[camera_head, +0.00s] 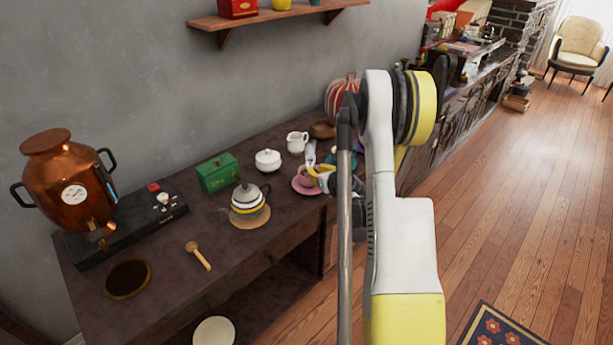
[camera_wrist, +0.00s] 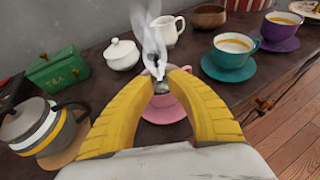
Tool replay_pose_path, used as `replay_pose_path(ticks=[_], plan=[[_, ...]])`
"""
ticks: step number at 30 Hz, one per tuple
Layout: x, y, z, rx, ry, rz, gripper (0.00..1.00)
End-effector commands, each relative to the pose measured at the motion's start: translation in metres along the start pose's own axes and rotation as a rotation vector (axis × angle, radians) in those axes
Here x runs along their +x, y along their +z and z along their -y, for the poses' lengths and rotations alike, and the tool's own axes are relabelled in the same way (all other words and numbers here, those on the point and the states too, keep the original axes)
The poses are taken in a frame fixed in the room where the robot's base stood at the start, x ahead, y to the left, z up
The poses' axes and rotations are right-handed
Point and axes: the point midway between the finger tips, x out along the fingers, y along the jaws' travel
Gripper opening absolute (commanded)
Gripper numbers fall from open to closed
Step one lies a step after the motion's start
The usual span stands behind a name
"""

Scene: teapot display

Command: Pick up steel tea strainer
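The steel tea strainer (camera_wrist: 161,87) is a small grey metal piece between my fingertips in the wrist view, over a pink cup (camera_wrist: 172,103) on a pink saucer (camera_wrist: 150,111). My gripper (camera_wrist: 164,76) has its two yellow fingers drawn together, and both tips appear to touch the strainer's sides. The fingers hide much of the cup and part of the strainer. I cannot tell whether the strainer rests on the cup or is just above it. In the head view my gripper (camera_head: 322,177) is by the pink saucer (camera_head: 306,186); the strainer is not distinct there.
White steam rises above the cup. A white sugar bowl (camera_wrist: 122,55), a creamer (camera_wrist: 166,31), a green tea box (camera_wrist: 57,68) and a striped teapot (camera_wrist: 36,128) stand to the left and behind. A teal cup (camera_wrist: 232,49) and purple cup (camera_wrist: 281,26) stand to the right.

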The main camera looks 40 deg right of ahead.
Motion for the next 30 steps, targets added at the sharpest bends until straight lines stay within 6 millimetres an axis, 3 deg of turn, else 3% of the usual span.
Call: replay_pose_path(ticks=[15,22,23,24,30], plan=[[0.061,-0.005,-0.003,-0.003,0.001,-0.001,0.17],[0.062,-0.003,-0.003,-0.003,0.001,-0.001,0.17],[0.062,-0.003,-0.003,-0.003,0.001,-0.001,0.14],[0.062,-0.003,-0.003,-0.003,0.001,-0.001,0.02],[0.062,-0.003,-0.003,-0.004,0.001,-0.001,0.00]])
